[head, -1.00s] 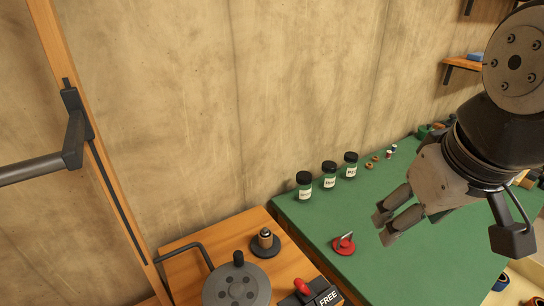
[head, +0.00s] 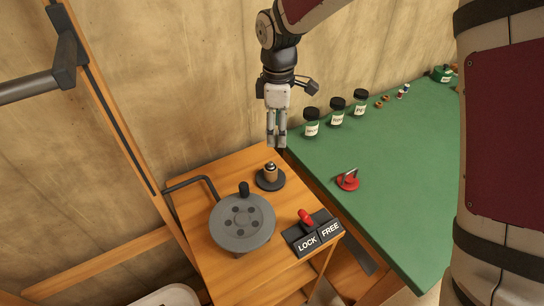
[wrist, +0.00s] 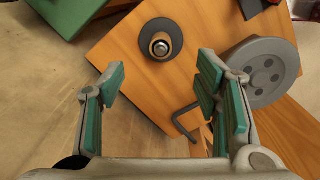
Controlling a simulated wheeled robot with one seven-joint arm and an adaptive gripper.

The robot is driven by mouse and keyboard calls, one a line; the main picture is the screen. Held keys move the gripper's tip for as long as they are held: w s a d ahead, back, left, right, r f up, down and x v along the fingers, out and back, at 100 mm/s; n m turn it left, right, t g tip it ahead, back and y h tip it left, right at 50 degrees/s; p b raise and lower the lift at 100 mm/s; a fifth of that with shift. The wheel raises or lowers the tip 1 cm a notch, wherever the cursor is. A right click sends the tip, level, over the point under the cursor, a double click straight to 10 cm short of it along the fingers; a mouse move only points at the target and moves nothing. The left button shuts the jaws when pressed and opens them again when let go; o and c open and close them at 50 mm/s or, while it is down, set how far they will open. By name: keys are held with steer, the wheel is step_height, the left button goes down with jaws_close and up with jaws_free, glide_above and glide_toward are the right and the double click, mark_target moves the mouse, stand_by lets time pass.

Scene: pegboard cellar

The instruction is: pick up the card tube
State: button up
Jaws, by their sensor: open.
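The card tube (head: 270,172) looks like a short brown cylinder standing upright around a metal-tipped post on a round dark base (head: 262,185), on the wooden bench. In the wrist view the tube (wrist: 160,46) shows from above as a ring around the pale post tip. My gripper (head: 276,145) points down above and behind the tube in the head view. In the wrist view my gripper (wrist: 160,78) is open and empty, and the tube lies beyond its fingertips, roughly centred between them. The fingers are apart from the tube.
A grey disc with a knob (head: 242,225) and a bent dark bar (head: 195,183) stand close to the tube. A LOCK/FREE switch (head: 312,232) is at the bench front. The green table (head: 400,180) holds several jars and a red-based piece (head: 347,181).

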mark_target(271, 163)
steer(key=shift+n, duration=0.3)
steer(key=f, duration=0.3)
steer(key=a+f, duration=0.1)
steer(key=f, duration=0.6)
steer(key=shift+w+a+f, duration=0.2)
steer(key=shift+w, duration=0.05)
steer(key=shift+s+a+f+p, duration=0.1)
steer(key=shift+f+p, duration=0.25)
steer(key=shift+f, duration=1)
steer(key=shift+s+f+p, duration=0.1)
steer(key=shift+f+p, duration=0.25)
steer(key=shift+f, duration=1)
steer(key=c, duration=0.9)
